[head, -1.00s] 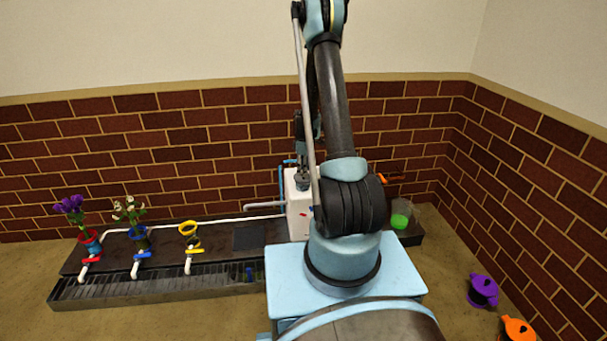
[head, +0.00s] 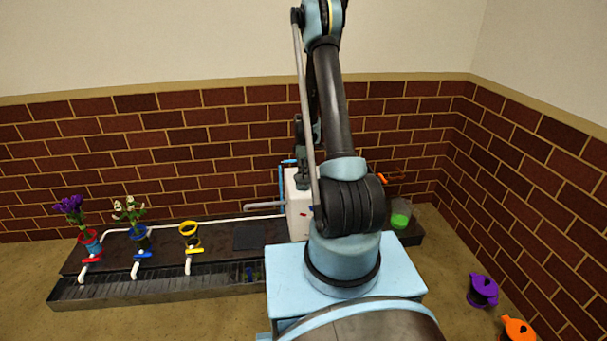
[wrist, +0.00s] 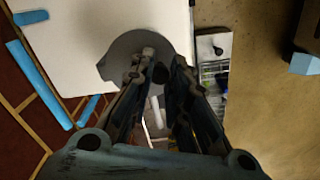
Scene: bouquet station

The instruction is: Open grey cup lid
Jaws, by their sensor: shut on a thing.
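In the wrist view my gripper (wrist: 157,85) points down, its two fingers close together over a round grey lid (wrist: 122,52). The fingers are shut on a small knob at the middle of the lid, which the fingers partly hide. The lid lies over the white surface of the white box (wrist: 85,25); I cannot tell whether it is seated or raised. In the head view the white box (head: 296,214) stands behind my arm, and my gripper is above its top. The lid is not clearly visible there.
A dark counter holds a red vase (head: 90,242), a blue vase (head: 139,238) with flowers and a yellow-rimmed cup (head: 189,232) at the left. A container with green content (head: 400,217) stands right. Purple (head: 482,291) and orange (head: 517,330) lidded pots are at the lower right.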

